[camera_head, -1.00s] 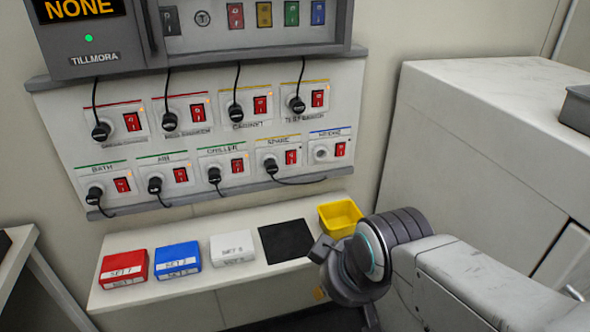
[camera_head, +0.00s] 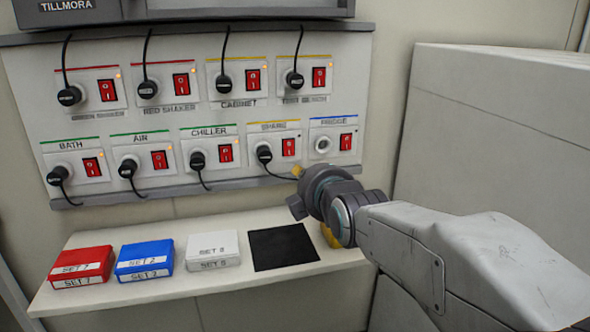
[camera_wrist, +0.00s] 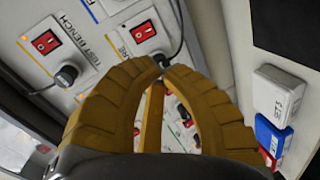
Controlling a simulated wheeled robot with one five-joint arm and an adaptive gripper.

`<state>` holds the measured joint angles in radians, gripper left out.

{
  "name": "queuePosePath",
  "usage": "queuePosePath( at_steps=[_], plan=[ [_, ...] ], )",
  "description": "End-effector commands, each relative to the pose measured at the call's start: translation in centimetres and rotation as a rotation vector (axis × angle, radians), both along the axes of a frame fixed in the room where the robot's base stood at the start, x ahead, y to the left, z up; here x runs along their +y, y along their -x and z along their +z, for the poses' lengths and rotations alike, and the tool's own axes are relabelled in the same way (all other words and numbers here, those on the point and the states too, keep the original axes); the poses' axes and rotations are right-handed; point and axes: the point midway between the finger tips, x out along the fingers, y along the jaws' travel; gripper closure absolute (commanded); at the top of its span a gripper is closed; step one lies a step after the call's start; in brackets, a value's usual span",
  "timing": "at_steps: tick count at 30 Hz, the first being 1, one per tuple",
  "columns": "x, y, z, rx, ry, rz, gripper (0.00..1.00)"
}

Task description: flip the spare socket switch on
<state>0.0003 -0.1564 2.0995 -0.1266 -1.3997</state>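The spare socket (camera_head: 273,143), under a yellow stripe in the lower row of the wall panel, has a black plug in it. Its red switch (camera_head: 288,147) sits right of the plug. In the wrist view, a red switch (camera_wrist: 143,32) beside a yellow stripe appears to be the same one, just beyond the fingertips. My gripper (camera_wrist: 164,68) has its yellow fingers curved together with the tips meeting, and nothing shows between them. In the head view my gripper (camera_head: 297,171) is below and slightly right of the spare switch, apart from it. The switch's position is too small to read.
The fridge socket (camera_head: 322,145) is empty, with its switch (camera_head: 346,141) to the right. The spare plug's cable hangs near my fingertips. Below is a shelf (camera_head: 330,262) with a red box (camera_head: 82,266), blue box (camera_head: 145,260), white box (camera_head: 212,251) and black mat (camera_head: 283,247).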

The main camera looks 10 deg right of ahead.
Motion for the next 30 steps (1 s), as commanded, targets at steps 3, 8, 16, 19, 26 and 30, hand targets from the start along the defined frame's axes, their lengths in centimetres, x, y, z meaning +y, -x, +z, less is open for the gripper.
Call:
queuePosePath(
  at_steps=[3,8,16,19,26,30],
  plan=[
    [0.0,-1.1,-0.5,-0.056,0.074,0.017,1.0],
    [0.0,-1.9,-0.1,-0.103,0.139,0.028,1.0],
    [0.0,-2.2,0.2,-0.126,0.17,0.032,1.0],
    [0.0,-2.2,0.2,-0.125,0.17,0.032,1.0],
    [0.0,-2.4,0.1,-0.123,0.169,0.032,1.0],
    [0.0,-3.2,0.0,-0.122,0.168,0.032,1.0]
  ],
)
